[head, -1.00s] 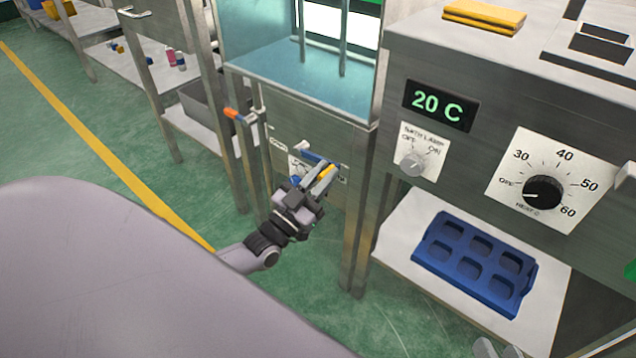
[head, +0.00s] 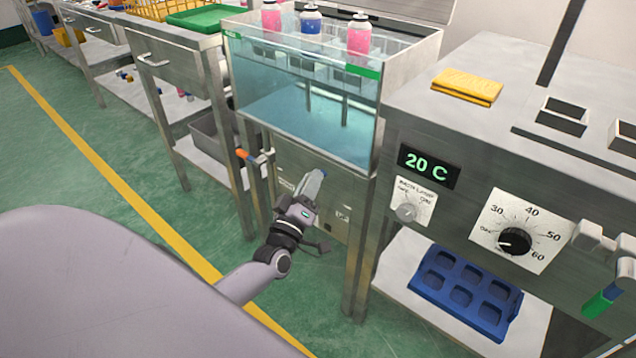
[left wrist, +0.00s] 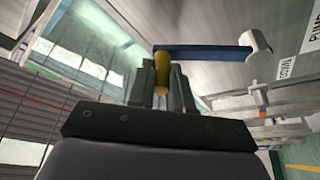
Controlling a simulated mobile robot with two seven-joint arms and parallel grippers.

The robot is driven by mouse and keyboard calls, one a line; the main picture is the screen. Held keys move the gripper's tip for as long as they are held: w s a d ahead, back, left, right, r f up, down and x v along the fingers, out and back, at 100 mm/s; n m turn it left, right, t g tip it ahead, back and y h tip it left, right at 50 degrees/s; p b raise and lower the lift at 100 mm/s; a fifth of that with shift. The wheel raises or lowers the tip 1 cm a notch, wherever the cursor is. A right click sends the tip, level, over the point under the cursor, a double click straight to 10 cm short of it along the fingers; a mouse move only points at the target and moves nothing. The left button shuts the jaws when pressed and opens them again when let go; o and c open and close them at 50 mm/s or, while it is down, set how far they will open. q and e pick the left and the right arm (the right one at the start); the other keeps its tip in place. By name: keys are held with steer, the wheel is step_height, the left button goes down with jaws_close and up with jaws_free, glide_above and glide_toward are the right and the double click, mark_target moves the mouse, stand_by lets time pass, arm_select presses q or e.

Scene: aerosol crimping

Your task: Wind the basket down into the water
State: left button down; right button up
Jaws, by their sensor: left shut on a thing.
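My left gripper (head: 312,186) is at the front panel of the water tank (head: 375,120). In the left wrist view its fingers (left wrist: 162,80) are shut on the yellow knob (left wrist: 161,72) of the crank. The crank's blue arm (left wrist: 205,53) runs right from the knob to a pale round hub (left wrist: 257,44). In the head view the gripper mostly hides the crank. Pink and blue cans (head: 358,36) stand upright at the tank top, above the blue water (head: 300,108). My right gripper is not in view.
An orange-handled valve (head: 245,155) sticks out left of the gripper. The bench with the 20 C display (head: 429,166) and heat dial (head: 515,242) stands to the right. A blue tray (head: 462,290) lies on its lower shelf. Green floor is open at left.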

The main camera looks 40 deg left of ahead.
arm_select(q)
steer(key=a+r+n+g+y+p, duration=0.1)
steer(key=a+n+g+p, duration=0.35)
steer(key=a+n, duration=0.55)
steer(key=w+a+f+n+g+h+b, duration=0.1)
steer(key=a+f+n+h, duration=0.4)
steer(key=f+n, duration=0.5)
steer(key=shift+a+n+g+b, duration=0.5)
steer(key=shift+n+g+b, duration=0.3)
steer(key=shift+b, duration=0.3)
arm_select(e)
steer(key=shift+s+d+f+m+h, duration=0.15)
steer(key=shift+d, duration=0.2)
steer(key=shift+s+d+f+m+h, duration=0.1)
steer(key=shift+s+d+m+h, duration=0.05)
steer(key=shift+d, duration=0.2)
arm_select(q)
steer(key=shift+f, duration=0.15)
